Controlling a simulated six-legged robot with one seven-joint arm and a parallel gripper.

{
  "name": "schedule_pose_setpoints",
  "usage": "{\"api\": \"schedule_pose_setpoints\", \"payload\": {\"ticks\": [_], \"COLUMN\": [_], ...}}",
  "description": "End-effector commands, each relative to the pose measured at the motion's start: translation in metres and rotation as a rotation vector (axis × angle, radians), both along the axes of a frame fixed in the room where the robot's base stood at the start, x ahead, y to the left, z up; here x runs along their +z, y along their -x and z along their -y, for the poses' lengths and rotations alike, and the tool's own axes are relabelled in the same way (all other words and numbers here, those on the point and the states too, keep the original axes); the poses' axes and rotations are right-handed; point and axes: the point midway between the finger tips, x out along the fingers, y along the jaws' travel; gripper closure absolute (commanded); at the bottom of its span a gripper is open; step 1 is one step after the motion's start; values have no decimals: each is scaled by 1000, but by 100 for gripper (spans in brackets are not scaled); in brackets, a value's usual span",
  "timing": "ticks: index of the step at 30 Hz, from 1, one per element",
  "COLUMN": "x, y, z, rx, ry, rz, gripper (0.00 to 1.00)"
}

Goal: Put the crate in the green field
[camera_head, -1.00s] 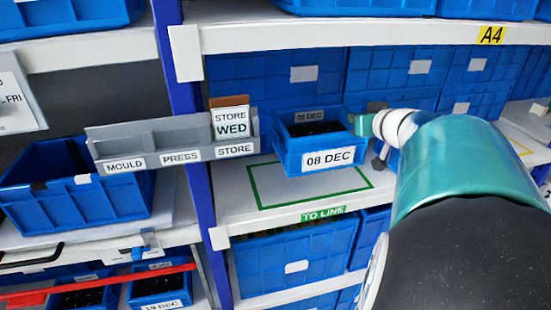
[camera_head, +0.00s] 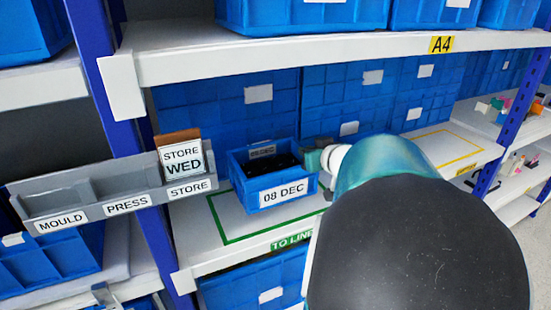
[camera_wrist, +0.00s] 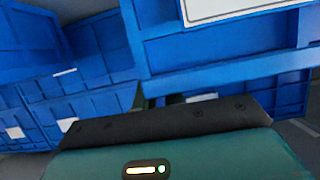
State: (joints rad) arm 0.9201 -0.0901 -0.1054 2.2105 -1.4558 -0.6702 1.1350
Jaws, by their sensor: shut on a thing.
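The small blue crate (camera_head: 240,192) labelled 08 DEC has dark contents and sits upright over the green-outlined field (camera_head: 222,236) on the middle shelf. I cannot tell whether its base touches the shelf. The green outline shows to the left and in front; the crate and my arm hide the rest. My gripper (camera_head: 318,158) is shut on the crate's right side, its fingers partly hidden by my arm. In the wrist view, a blue crate wall (camera_wrist: 220,52) with a white label fills the upper right, close to my gripper.
A grey card holder (camera_head: 90,190) marked MOULD, PRESS and STORE juts out at left, its STORE WED card (camera_head: 183,160) near the crate. A blue post (camera_head: 150,225) stands behind it. Large blue bins (camera_head: 225,112) line the back. A yellow-outlined field (camera_head: 450,146) lies right.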

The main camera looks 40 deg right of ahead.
Motion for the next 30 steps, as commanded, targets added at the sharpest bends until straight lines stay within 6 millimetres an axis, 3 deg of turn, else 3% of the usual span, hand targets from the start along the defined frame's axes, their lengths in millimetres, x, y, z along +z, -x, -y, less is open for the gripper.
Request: {"api": "schedule_pose_setpoints", "payload": {"ticks": [8,19,20,23,30], "x": [-34,-39,-40,-39,-39], "y": [-1,-4,-3,-3,-3], "z": [1,1,1,1,1], "rx": [-2,0,0,0,0], "ry": [-1,0,1,1,1], "rz": [0,1,0,0,0], "gripper": [100,100,87,68,68]}}
